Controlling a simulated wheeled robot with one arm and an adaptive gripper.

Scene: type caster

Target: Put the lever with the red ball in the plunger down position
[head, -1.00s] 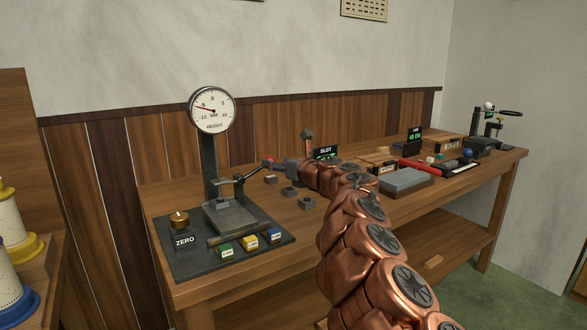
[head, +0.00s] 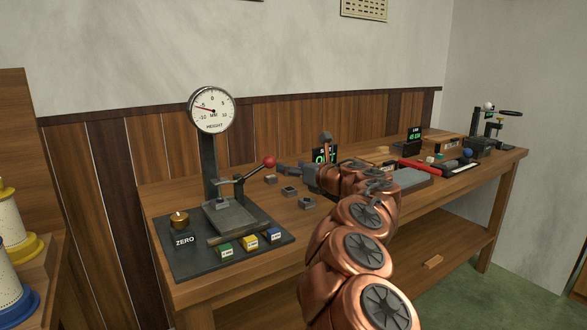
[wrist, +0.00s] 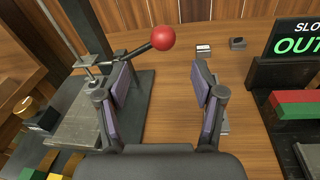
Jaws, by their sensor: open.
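The lever with the red ball (head: 269,161) rises up and to the right from the height gauge stand (head: 208,165) on the dark base plate. The lever's dark rod runs from the ball down-left to the gauge's clamp. My gripper (wrist: 157,82) is open and empty, its two padded fingers apart.
A dial (head: 212,110) tops the gauge column. A display reading "OUT" (wrist: 297,44) stands to the right.

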